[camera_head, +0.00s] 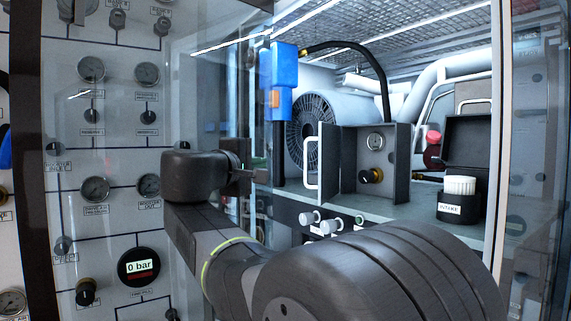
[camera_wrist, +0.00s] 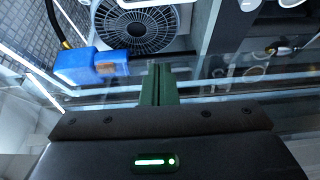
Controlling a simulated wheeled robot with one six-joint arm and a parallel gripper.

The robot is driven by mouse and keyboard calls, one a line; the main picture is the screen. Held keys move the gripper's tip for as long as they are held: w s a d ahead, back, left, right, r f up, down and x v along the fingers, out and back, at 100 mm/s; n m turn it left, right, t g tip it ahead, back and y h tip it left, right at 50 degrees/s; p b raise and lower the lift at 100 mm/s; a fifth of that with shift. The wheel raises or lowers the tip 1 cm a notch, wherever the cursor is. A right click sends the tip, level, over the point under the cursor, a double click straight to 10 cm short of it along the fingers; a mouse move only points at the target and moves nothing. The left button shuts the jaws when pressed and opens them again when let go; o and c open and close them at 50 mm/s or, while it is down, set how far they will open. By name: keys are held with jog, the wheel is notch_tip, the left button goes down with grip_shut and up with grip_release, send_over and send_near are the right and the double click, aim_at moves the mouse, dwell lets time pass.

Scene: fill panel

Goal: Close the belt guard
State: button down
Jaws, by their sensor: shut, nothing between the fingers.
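No part is labelled as the belt guard, and I cannot tell for certain which it is. A round slatted grille (camera_head: 312,128) fronts a pale cylindrical machine inside the cabinet; it also shows in the wrist view (camera_wrist: 137,25). To its right, a grey box (camera_head: 398,170) has its hinged door (camera_head: 329,158) standing open, with a white handle (camera_head: 310,163) on the door. My gripper (camera_head: 258,176) is at the cabinet's left side, left of the grille and apart from the handle. Its dark green fingers (camera_wrist: 158,85) are together and empty in the wrist view.
A blue device (camera_head: 284,80) on a dark post stands beside the grille, near my gripper; it also shows in the wrist view (camera_wrist: 90,66). A jar with a white ribbed cap (camera_head: 459,198) sits right. A gauge panel (camera_head: 118,150) fills the left. Clear panes edge the cabinet.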

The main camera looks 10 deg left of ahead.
aim_at(321, 161)
jog(key=w+d+p, duration=0.3)
jog(key=w+d, duration=0.3)
jog(key=w, duration=0.3)
jog(key=shift+d, duration=0.35)
jog(key=shift+s+d+f, duration=0.1)
jog(key=shift+s+f, duration=0.05)
